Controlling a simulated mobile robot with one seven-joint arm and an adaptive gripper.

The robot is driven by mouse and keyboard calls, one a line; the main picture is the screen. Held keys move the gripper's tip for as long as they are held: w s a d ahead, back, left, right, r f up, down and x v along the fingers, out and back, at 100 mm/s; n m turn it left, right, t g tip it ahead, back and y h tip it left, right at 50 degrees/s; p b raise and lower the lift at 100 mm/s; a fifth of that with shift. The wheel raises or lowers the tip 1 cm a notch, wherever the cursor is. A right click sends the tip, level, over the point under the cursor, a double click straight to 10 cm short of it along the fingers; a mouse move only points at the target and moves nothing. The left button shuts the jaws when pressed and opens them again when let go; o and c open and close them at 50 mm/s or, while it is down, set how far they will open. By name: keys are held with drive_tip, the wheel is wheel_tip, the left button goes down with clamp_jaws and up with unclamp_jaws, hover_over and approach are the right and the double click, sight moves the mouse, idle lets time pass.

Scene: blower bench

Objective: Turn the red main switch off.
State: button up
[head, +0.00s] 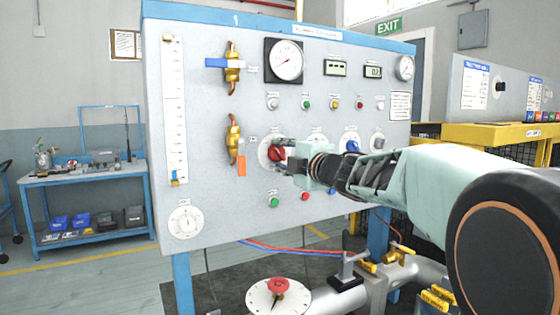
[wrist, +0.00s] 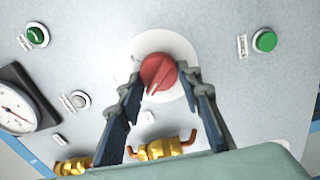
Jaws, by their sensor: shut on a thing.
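The red main switch (head: 275,153) is a round red knob on a pale round plate, in the middle of the grey panel (head: 215,195). In the wrist view the red switch (wrist: 157,70) shows from the front, with a raised ridge lying at a slant. My gripper (head: 284,157) reaches in from the right. In the wrist view my gripper (wrist: 162,82) has one finger on each side of the knob and is shut on it. The fingers and the arm hide part of the plate and its markings in the head view.
A blue knob (head: 352,147) sits to the right, close above my arm. A green button (head: 273,202) and a red button (head: 305,196) lie below. Brass valves (head: 233,140) with blue and orange levers stick out at left.

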drive_tip(key=shift+n, duration=0.5)
drive_tip(key=o, duration=1.2)
drive_tip(key=shift+c, duration=0.2)
drive_tip(key=v, duration=0.7)
drive_tip(key=shift+s+d, duration=0.15)
drive_tip(key=shift+s, duration=0.05)
